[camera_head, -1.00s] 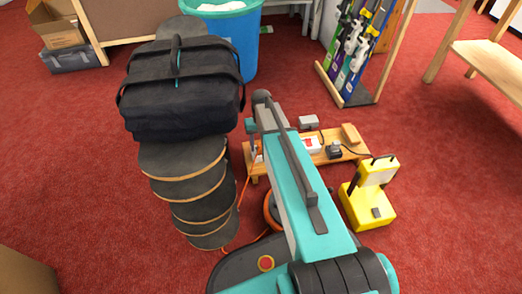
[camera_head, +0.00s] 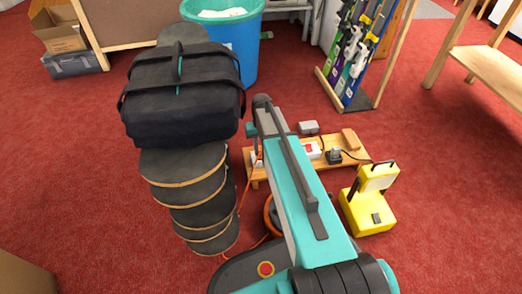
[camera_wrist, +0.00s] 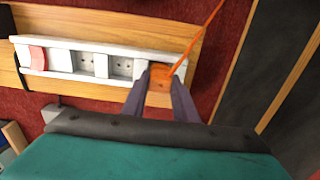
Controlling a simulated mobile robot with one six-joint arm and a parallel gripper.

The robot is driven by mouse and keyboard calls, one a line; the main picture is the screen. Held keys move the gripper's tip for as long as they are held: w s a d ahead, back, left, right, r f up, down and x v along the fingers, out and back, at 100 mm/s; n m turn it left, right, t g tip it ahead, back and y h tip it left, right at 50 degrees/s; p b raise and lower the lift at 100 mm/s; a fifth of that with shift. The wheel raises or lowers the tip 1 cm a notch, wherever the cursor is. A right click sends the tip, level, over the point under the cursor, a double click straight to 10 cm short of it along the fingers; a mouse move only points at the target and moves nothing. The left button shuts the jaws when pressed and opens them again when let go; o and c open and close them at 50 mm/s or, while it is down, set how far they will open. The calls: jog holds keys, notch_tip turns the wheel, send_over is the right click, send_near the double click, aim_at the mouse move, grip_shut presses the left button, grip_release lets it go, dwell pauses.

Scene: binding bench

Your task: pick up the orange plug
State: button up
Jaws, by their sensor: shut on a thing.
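The orange plug (camera_wrist: 161,78) sits at the right end of the white power strip (camera_wrist: 88,60) in the wrist view, with its orange cord running up and to the right. My gripper (camera_wrist: 160,84) is shut on the plug, one finger on each side of it. I cannot tell whether the plug is still seated in the strip. In the head view my arm hides the plug and gripper; part of the strip (camera_head: 312,150) shows beside the arm.
A yellow work lamp (camera_head: 370,200) stands to the right. A stack of dark rounded boards (camera_head: 190,190) and a black bag (camera_head: 183,95) stand close on the left.

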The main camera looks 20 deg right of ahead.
notch_tip(320, 180, up, 9)
jog(key=p, duration=0.4)
jog(key=shift+r, duration=0.15)
dwell(0.4)
jog(key=shift+o, duration=1)
jog(key=c, duration=0.3)
jog(key=shift+s, duration=0.15)
